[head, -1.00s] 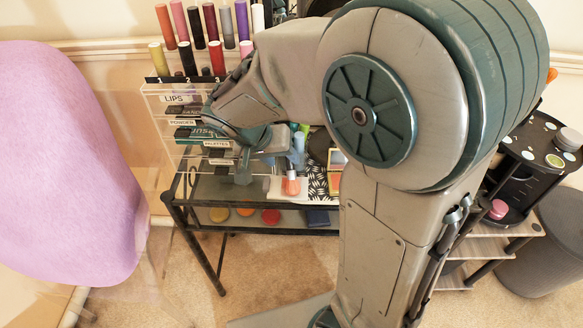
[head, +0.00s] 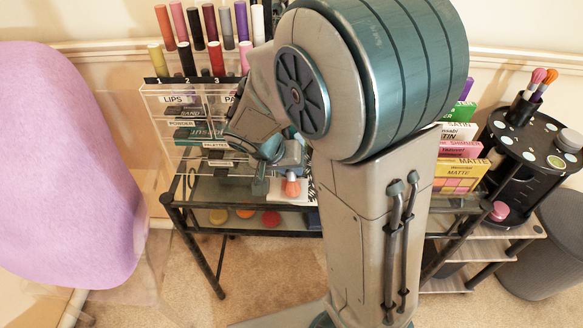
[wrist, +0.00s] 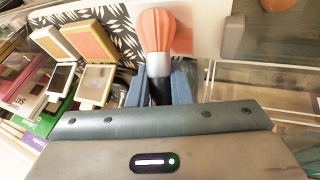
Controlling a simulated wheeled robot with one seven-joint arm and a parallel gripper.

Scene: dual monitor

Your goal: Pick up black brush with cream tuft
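A brush (wrist: 158,35) shows in the wrist view with a coral-orange tuft, a silver ferrule and a black handle. Its tuft also shows in the head view (head: 292,187) at the front of the table. No cream tuft shows in this view. My gripper (wrist: 160,92) has its two blue fingers on either side of the black handle, and they look closed on it. The lower handle is hidden behind the gripper body. In the head view my gripper (head: 275,172) is low over the table, partly hidden by my arm.
A clear organiser (head: 160,110) with lipsticks stands left of my gripper. Palettes (head: 458,165) stand to the right. A black rotating holder (head: 515,150) with brushes is at far right. A lilac chair (head: 65,170) is at left. In the wrist view, open compacts (wrist: 85,45) lie left of the brush.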

